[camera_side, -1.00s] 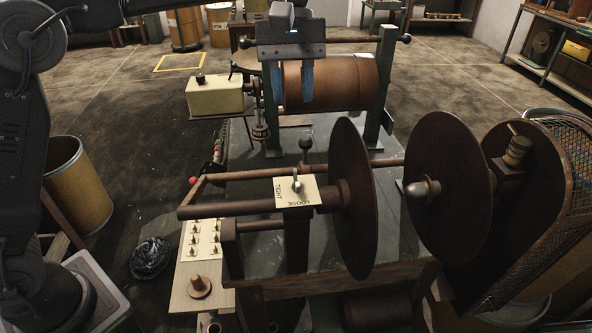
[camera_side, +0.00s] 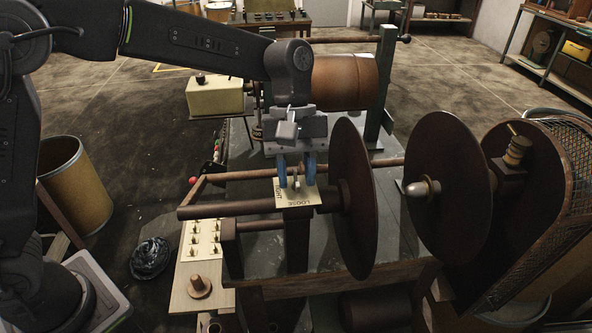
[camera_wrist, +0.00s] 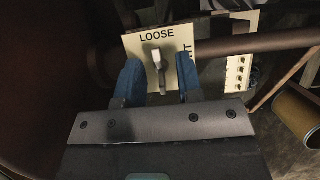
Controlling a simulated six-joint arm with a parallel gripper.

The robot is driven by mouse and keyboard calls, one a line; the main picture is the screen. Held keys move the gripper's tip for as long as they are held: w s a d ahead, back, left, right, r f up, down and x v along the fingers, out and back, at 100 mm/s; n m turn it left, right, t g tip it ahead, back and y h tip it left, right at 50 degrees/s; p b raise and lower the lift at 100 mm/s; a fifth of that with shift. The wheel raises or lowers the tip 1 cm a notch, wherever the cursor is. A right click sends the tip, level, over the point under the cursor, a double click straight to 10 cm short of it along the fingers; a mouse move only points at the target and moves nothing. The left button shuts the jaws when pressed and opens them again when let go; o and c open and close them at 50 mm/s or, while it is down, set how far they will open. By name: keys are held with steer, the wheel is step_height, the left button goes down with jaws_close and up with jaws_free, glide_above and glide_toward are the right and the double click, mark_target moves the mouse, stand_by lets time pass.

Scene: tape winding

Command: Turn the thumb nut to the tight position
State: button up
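The thumb nut (camera_wrist: 159,68) is a small pale metal piece on a cream label plate (camera_wrist: 133,46). The plate reads LOOSE, and TIGHT is partly covered by a finger. In the side view the plate (camera_side: 311,192) sits on the machine's front bar, with the nut (camera_side: 297,180) between my fingers. My gripper (camera_side: 296,183) reaches down over the plate. In the wrist view its two blue fingers (camera_wrist: 161,84) are apart on either side of the nut, with a gap on both sides.
A large dark disc (camera_side: 351,200) stands close to the right of the plate. A second disc (camera_side: 446,185) stands farther right. A brown bar (camera_side: 245,175) runs behind the plate. A board with small hooks (camera_side: 203,240) lies at the left.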

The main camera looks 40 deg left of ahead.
jaws_close()
steer(key=shift+m, duration=0.3)
steer(key=m+y, duration=0.1)
steer(key=m, duration=0.2)
steer(key=shift+d+g, duration=0.1)
steer(key=shift+g, duration=0.3)
steer(key=m+y, duration=0.2)
steer(key=m, duration=0.3)
steer(key=shift+w, duration=0.1)
steer(key=m+y, duration=0.1)
steer(key=m, duration=0.3)
steer(key=shift+d+y, duration=0.1)
steer(key=shift+y, duration=0.3)
steer(key=m+y, duration=0.1)
steer(key=m, duration=0.4)
steer(key=shift+t, duration=0.4)
steer(key=shift+m+y, duration=0.3)
